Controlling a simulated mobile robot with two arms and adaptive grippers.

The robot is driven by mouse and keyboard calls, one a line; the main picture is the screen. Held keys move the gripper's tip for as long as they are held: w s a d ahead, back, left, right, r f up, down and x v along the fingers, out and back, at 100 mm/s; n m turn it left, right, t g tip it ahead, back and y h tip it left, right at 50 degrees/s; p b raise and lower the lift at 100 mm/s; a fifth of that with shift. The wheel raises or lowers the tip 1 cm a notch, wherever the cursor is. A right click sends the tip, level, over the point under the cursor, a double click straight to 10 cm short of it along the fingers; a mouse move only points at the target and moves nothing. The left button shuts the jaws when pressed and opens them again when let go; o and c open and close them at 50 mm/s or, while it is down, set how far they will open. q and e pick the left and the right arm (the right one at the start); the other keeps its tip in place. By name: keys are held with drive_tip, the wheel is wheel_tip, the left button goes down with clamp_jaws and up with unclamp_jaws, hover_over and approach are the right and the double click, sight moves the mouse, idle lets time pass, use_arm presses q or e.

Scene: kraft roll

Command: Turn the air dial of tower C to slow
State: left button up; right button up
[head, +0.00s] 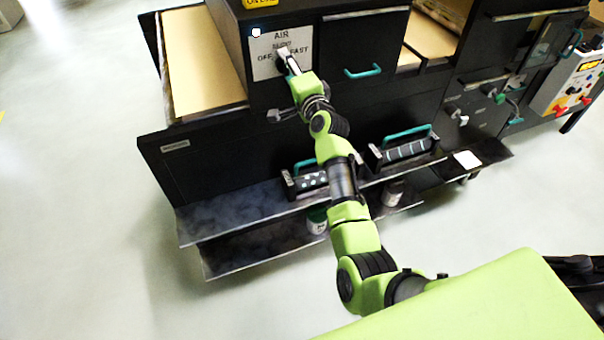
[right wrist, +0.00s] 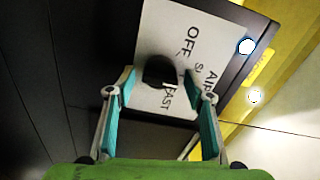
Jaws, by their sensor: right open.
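The white air placard (head: 265,68) is on the dark front of the tower, with the words AIR, OFF and FAST readable and SLOW partly covered. In the right wrist view, the dial is a round black knob (right wrist: 160,70) on the placard (right wrist: 180,30). Which way it points cannot be made out. My right gripper (head: 287,58) is at the placard and hides most of the dial in the head view. Its teal-lined fingers (right wrist: 160,80) are open, one on each side of the knob in the picture; contact cannot be told. My left gripper is out of view.
A teal handle (head: 363,72) is right of the placard. Below, two rollers with teal handles (head: 405,150) sit above a dark shelf (head: 235,215). A control box (head: 575,80) with coloured knobs stands at far right. The floor (head: 80,160) at left is clear.

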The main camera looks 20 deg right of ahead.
drive_tip(key=n+b, duration=0.2)
drive_tip(key=n, duration=0.4)
drive_tip(key=shift+f, duration=0.1)
drive_tip(key=s+n+b, duration=0.4)
drive_tip(key=s, duration=0.9)
drive_tip(key=s+a+f+n+g, duration=0.1)
drive_tip(key=s+f+g, duration=0.1)
drive_tip(key=f, duration=1.3)
drive_tip(key=s+a+f+n+g, duration=0.1)
drive_tip(key=s+f+g, duration=0.1)
drive_tip(key=f, duration=1.4)
drive_tip(key=shift+s+f+g+p, duration=0.2)
drive_tip(key=shift+g+p, duration=0.15)
drive_tip(key=shift+g, duration=0.55)
drive_tip(key=shift+d, duration=0.1)
